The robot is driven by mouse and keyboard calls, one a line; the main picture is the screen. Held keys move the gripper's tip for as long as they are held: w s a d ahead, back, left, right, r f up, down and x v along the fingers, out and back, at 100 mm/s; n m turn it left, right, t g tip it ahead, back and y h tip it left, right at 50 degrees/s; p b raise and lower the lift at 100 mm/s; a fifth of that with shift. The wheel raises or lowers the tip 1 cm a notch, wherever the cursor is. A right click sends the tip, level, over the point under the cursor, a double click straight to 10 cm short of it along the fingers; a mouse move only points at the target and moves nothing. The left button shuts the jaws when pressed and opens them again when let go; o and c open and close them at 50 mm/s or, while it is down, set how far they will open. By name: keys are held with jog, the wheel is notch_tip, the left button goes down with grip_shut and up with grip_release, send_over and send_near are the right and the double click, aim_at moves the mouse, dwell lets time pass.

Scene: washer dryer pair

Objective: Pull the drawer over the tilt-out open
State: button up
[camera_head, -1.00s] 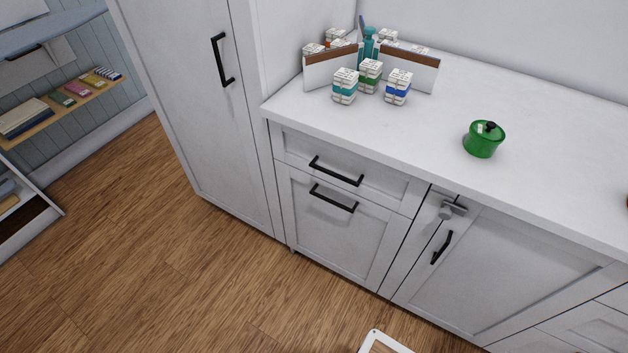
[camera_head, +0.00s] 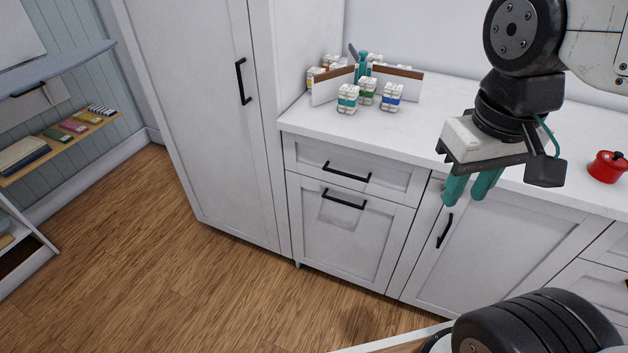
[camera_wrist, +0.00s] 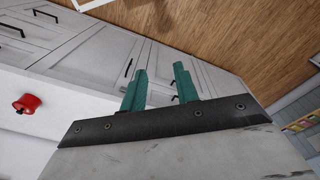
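The drawer (camera_head: 390,179) is a white front panel under the counter, closed, with a black bar handle (camera_head: 346,172). The tilt-out (camera_head: 345,240) sits directly below it, also closed, with its own black handle (camera_head: 344,203). My gripper (camera_head: 468,192) hangs to the right of the drawer, in front of the neighbouring cabinet door, touching no handle. Its two teal fingers point down and stand apart, with nothing between them. The wrist view also shows my gripper (camera_wrist: 160,70) open and empty, with cabinet fronts beyond the fingers.
A tall white cabinet (camera_head: 200,100) stands left of the drawer. The cabinet door (camera_head: 490,250) on the right has a vertical handle (camera_head: 444,231). Small boxes (camera_head: 347,98) and a red pot (camera_head: 607,167) stand on the counter (camera_head: 330,125). The wooden floor (camera_head: 200,300) before the drawer looks clear.

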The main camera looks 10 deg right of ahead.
jog(key=w+d+f+g+h, duration=0.1)
jog(key=w+f+h, duration=0.45)
jog(key=w, duration=0.55)
jog(key=w+d+f+g+h, duration=0.15)
jog(key=w+f+h, duration=0.35)
jog(key=w, duration=0.5)
jog(key=n+t+h, duration=0.4)
jog(key=n+t, duration=0.3)
jog(key=t, duration=0.4)
send_near(345, 174)
jog(key=x, duration=1)
jog(key=shift+w+f, duration=0.1)
jog(key=shift+f, duration=0.15)
grip_shut()
